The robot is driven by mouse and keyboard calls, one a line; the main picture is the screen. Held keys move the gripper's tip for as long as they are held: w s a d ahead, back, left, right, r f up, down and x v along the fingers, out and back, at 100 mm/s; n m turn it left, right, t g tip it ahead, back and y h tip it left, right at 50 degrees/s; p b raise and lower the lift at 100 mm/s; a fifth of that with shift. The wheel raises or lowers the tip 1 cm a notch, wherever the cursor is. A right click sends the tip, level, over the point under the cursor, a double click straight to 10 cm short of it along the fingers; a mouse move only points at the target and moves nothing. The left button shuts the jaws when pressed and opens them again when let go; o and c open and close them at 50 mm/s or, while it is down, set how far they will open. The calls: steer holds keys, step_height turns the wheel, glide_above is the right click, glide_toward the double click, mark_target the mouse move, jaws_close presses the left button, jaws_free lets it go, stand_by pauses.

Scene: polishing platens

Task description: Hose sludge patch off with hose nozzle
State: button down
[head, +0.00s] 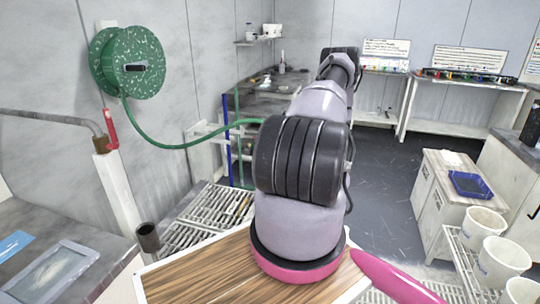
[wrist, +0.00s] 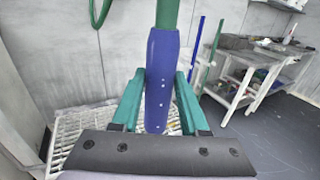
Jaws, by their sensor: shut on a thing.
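My gripper (wrist: 160,76) has two green fingers on either side of the blue hose nozzle (wrist: 160,95) and is shut on it. The green hose (wrist: 167,13) joins the nozzle's upper end in the wrist view. In the head view the hose (head: 180,145) runs from a green reel (head: 127,63) on the left wall and passes behind my arm. My arm hides the gripper and nozzle there. I cannot make out a sludge patch for sure in either view.
A slatted metal rack (head: 205,207) stands left of my arm; it shows at lower left in the wrist view (wrist: 80,128). A pipe with a red handle (head: 109,128) is at left. A white cabinet (head: 440,205) and several buckets (head: 500,262) stand at right. Dark floor (head: 385,190) lies open between.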

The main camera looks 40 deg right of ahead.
steer(key=s+d+f, duration=0.3)
steer(key=s+d, duration=0.6)
steer(key=d, duration=0.1)
steer(key=s+d+f, duration=0.3)
steer(key=s+d, duration=0.7)
steer(key=shift+d+f, duration=0.2)
